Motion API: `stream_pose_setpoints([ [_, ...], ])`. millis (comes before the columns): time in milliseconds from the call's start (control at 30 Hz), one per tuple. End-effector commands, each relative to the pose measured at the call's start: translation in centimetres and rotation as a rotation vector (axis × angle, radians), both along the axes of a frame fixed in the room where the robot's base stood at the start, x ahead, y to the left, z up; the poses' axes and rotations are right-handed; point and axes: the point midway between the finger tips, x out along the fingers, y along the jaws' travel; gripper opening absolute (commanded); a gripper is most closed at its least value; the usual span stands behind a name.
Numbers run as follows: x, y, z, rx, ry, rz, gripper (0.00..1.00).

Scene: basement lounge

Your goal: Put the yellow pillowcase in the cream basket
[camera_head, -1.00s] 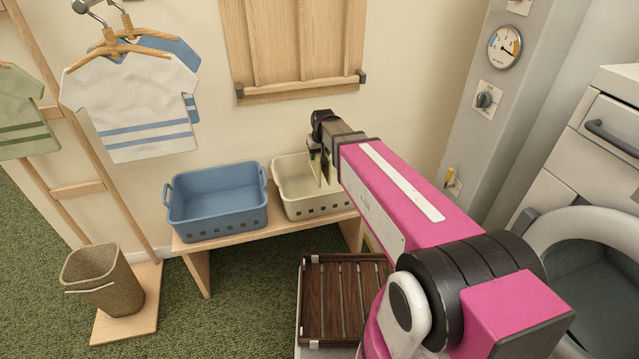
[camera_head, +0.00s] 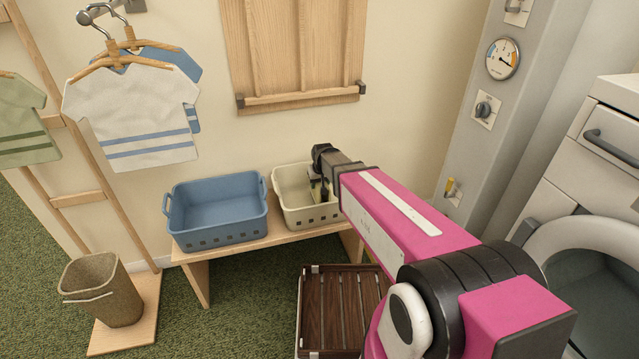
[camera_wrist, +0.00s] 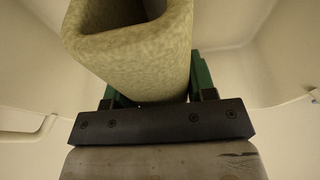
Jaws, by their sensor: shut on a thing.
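The cream basket (camera_head: 308,217) stands at the right end of a wooden bench, beside a blue basket. My gripper (camera_head: 319,190) points down into the cream basket, with its fingers below the rim line. In the wrist view my gripper (camera_wrist: 158,88) is shut on a dull yellow, thick folded cloth, the yellow pillowcase (camera_wrist: 150,68), between its green fingers. Pale basket walls surround it there. In the head view the pillowcase is mostly hidden by my gripper and the basket. Whether it touches the basket floor I cannot tell.
The blue basket (camera_head: 218,208) is empty, close on the left. The wooden bench (camera_head: 262,243) carries both. A slatted dark rack (camera_head: 340,308) stands in front, a wicker bin (camera_head: 103,290) at left, hanging shirts (camera_head: 135,115) above. A washer (camera_head: 590,250) is at right.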

Motion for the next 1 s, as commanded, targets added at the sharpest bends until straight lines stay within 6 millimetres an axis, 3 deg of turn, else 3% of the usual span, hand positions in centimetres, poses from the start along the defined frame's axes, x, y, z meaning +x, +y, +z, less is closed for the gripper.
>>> stream_pose_setpoints([
  [133, 0.0, 0.0, -0.2, 0.000, 0.000, 0.000, 0.21],
  [167, 0.0, 0.0, -0.3, 0.000, 0.000, 0.000, 0.54],
  [233, 0.0, 0.0, -0.2, 0.000, 0.000, 0.000, 0.76],
  [633, -0.1, 0.0, 0.4, 0.000, -0.001, 0.000, 0.76],
  [1000, -1.9, -0.5, 6.5, 0.001, -0.002, 0.000, 0.76],
])
